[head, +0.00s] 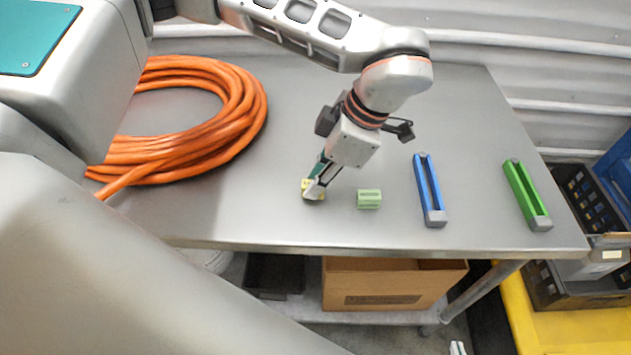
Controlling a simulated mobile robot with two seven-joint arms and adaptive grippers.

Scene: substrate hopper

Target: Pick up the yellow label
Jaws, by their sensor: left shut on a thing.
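The yellow label (306,187) is a small yellow block near the front edge of the grey table. My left gripper (315,188) reaches down over it and is shut on it, with its fingers hiding part of the label. I cannot tell whether the label still touches the table. My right gripper (457,348) shows only as small pale tips at the bottom edge, below the table. Whether it is open or shut is not clear.
A green ribbed block (369,199) lies just right of the yellow label. A blue holder (430,190) and a green holder (527,195) lie further right. A coiled orange cable (235,125) covers the table's left. A cardboard box (390,283) stands on the shelf below.

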